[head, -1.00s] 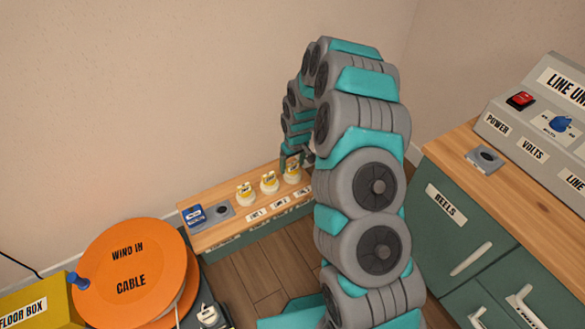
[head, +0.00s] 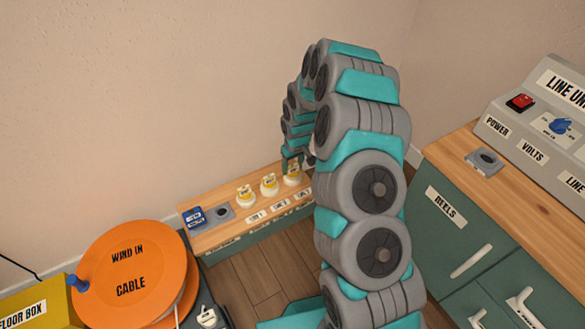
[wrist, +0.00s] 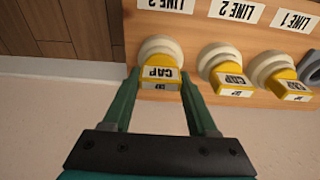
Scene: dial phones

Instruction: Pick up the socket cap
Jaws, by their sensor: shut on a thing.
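Three yellow caps on round white bases stand in a row on the low wooden bench. The socket cap in my gripper (wrist: 160,78) sits at the left of the wrist view, a yellow block marked CAP (wrist: 161,72); in the head view this cap (head: 292,176) is the rightmost one. My gripper (head: 292,163) reaches it from above, its fingers shut on the yellow block's two sides. The cap still sits on its white base (wrist: 160,46). The middle cap (wrist: 231,80) and the other end cap (wrist: 291,88) stand free beside it.
The low bench (head: 225,236) carries a blue block (head: 194,217) and a grey plate with a hole (head: 221,212). An orange cable reel (head: 128,268) stands at front left. A green cabinet (head: 447,235) with a control box (head: 545,125) is at right. The wall is close behind the bench.

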